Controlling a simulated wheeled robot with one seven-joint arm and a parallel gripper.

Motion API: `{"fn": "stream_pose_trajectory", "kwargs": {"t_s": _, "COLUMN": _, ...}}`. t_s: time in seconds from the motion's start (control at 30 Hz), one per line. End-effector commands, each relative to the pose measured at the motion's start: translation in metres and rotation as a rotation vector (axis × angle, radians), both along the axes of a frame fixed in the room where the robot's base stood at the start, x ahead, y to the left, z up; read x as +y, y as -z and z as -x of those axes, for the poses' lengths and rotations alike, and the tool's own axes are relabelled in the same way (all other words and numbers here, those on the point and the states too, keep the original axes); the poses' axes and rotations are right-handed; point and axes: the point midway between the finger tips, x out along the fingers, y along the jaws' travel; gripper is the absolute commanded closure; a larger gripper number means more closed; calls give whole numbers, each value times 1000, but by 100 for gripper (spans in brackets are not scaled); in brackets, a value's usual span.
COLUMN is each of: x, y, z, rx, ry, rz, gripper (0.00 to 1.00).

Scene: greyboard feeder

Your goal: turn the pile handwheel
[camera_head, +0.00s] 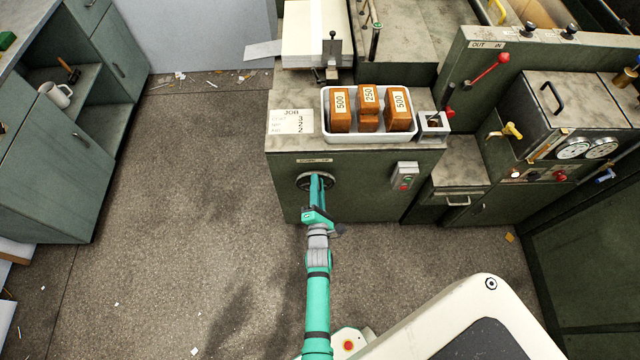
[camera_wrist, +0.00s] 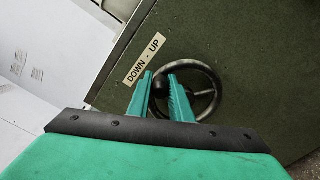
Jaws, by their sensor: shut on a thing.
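The pile handwheel (camera_wrist: 213,84) is a dark round wheel with spokes on the green front panel of the machine. In the head view the handwheel (camera_head: 303,181) shows around my teal arm's end, partly hidden by it. My gripper (camera_wrist: 163,76) reaches to the left part of the wheel in the wrist view. Its two teal fingers are on either side of a dark knob (camera_wrist: 160,88) at the wheel's left and are shut on it. In the head view my gripper (camera_head: 317,178) is in front of the panel. A "DOWN - UP" label (camera_wrist: 146,60) is beside the wheel.
A white tray (camera_head: 325,112) of orange weights marked 500 and 250 stands on the machine top. A switch box with red and green buttons (camera_head: 404,176) is on the panel, right of the wheel. Grey cabinets (camera_head: 60,150) stand at left; open floor (camera_head: 190,200) lies between.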

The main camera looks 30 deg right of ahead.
Motion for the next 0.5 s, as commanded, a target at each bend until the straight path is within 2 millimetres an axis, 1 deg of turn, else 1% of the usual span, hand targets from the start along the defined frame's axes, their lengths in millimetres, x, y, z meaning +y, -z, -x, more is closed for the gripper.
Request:
{"fn": "stream_pose_trajectory", "kwargs": {"t_s": 0.03, "x": 4, "y": 1, "z": -1, "rx": 0, "ry": -6, "rz": -2, "gripper": 100}}
{"fn": "stream_pose_trajectory", "kwargs": {"t_s": 0.07, "x": 4, "y": 1, "z": -1, "rx": 0, "ry": -7, "rz": -3, "gripper": 76}}
{"fn": "stream_pose_trajectory", "kwargs": {"t_s": 0.1, "x": 4, "y": 1, "z": -1, "rx": 0, "ry": -7, "rz": -3, "gripper": 67}}
{"fn": "stream_pose_trajectory", "kwargs": {"t_s": 0.13, "x": 4, "y": 1, "z": -1, "rx": 0, "ry": -6, "rz": -2, "gripper": 63}}
{"fn": "stream_pose_trajectory", "kwargs": {"t_s": 0.4, "x": -2, "y": 1, "z": 2, "rx": 0, "ry": 5, "rz": -2, "gripper": 63}}
{"fn": "stream_pose_trajectory", "kwargs": {"t_s": 0.5, "x": -1, "y": 1, "z": 5, "rx": 1, "ry": 7, "rz": -3, "gripper": 63}}
